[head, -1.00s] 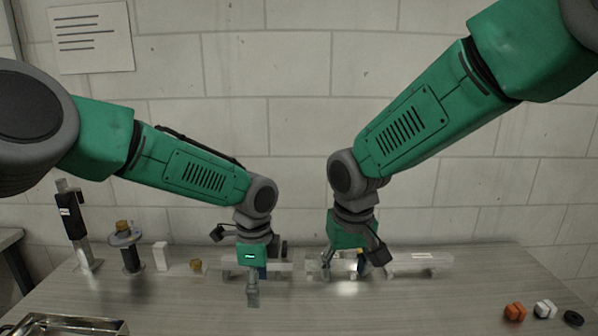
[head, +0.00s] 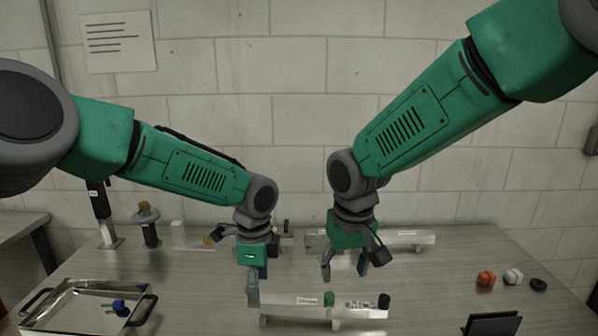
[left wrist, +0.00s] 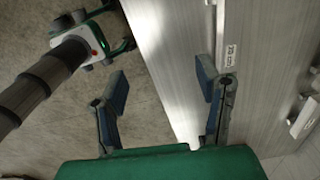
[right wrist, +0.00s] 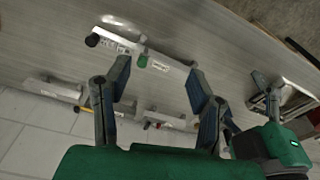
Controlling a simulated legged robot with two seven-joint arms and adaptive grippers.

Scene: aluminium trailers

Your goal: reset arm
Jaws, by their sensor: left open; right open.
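My left gripper (head: 256,283) hangs above the table left of the middle in the head view. In the left wrist view its two fingers (left wrist: 165,88) stand apart with nothing between them. My right gripper (head: 344,268) hangs above the table right of the middle. In the right wrist view its fingers (right wrist: 158,82) are spread and empty. An aluminium trailer (head: 293,312) lies on the table in front of the grippers, with a green cylinder (head: 329,299) and a black cylinder (head: 384,301) on it. Another trailer (head: 408,238) lies behind the right gripper.
A metal tray (head: 78,312) with a blue piece (head: 119,305) is at the front left. Black (head: 101,205) and brown-topped (head: 148,222) stands are behind it. Orange (head: 486,278), white (head: 513,276) and black (head: 538,284) pieces lie right. A black plate-like object (head: 492,324) is at front right.

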